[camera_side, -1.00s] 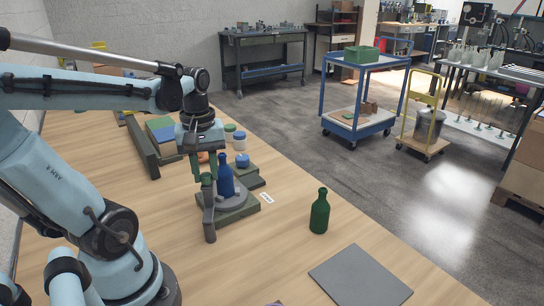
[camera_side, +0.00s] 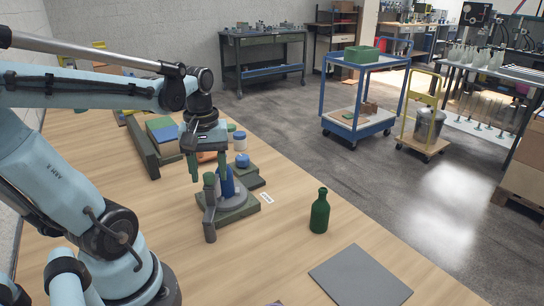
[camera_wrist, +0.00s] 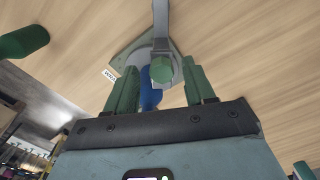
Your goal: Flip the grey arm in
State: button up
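A blue bottle (camera_side: 227,184) stands upright on a round grey seat on a green base (camera_side: 243,212); its neck is partly hidden behind a finger in the side view. It also shows in the wrist view (camera_wrist: 149,97). The grey arm (camera_side: 210,222) is at the near left edge of the base, with a green knob (camera_side: 209,179) standing up on it. In the wrist view the grey arm (camera_wrist: 161,20) runs up from the knob (camera_wrist: 161,69). My gripper (camera_side: 208,170) is above the knob and bottle, its green fingers apart; I see nothing held between them.
A green bottle (camera_side: 319,212) stands to the right on the wooden table, with a grey mat (camera_side: 360,277) in front of it. Behind the base are a blue-capped jar (camera_side: 239,141), another blue-topped item (camera_side: 242,160) and a long dark rail (camera_side: 142,148). The table between base and mat is mostly clear.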

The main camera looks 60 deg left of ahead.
jog(key=shift+r, duration=0.1)
notch_tip(320, 180, up, 12)
dwell(0.9)
